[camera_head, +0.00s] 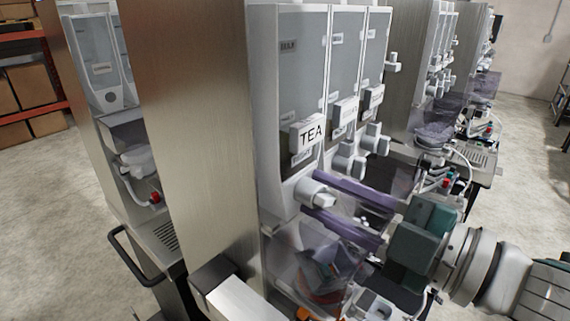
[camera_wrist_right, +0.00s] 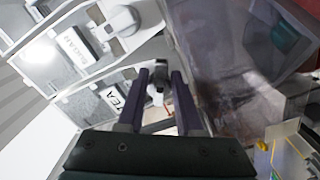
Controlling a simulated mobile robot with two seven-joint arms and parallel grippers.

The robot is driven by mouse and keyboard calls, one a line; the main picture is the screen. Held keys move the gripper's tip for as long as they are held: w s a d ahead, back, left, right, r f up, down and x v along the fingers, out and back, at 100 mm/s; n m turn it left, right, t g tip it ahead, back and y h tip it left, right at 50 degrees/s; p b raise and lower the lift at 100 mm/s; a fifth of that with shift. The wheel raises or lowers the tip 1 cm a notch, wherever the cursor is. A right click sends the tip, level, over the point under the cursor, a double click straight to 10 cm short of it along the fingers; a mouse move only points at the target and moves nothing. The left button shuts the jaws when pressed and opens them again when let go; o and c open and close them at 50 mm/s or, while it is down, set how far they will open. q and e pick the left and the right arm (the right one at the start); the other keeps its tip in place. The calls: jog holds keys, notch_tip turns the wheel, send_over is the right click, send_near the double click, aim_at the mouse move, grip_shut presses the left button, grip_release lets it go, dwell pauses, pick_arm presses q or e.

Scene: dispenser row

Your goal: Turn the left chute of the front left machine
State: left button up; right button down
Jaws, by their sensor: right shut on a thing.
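The front left machine (camera_head: 300,75) has three tall clear chutes side by side. Its left chute (camera_head: 301,90) carries a label reading TEA, and the label also shows in the wrist view (camera_wrist_right: 115,98). A light grey knob (camera_head: 314,194) sticks out at the foot of this chute. My right gripper (camera_head: 318,196) reaches in from the right, its two purple fingers shut on the knob. In the wrist view the fingers (camera_wrist_right: 158,78) lie either side of the knob, which is partly hidden between them. My left gripper is not in view.
Similar knobs (camera_head: 349,164) of the neighbouring chutes sit close behind my fingers. A clear purple-tinted bin (camera_head: 305,255) is below the chute. A tall brown metal panel (camera_head: 200,130) stands at left. More dispenser machines (camera_head: 440,75) stand behind at right.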

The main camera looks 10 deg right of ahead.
jog(key=c, duration=0.9)
grip_release()
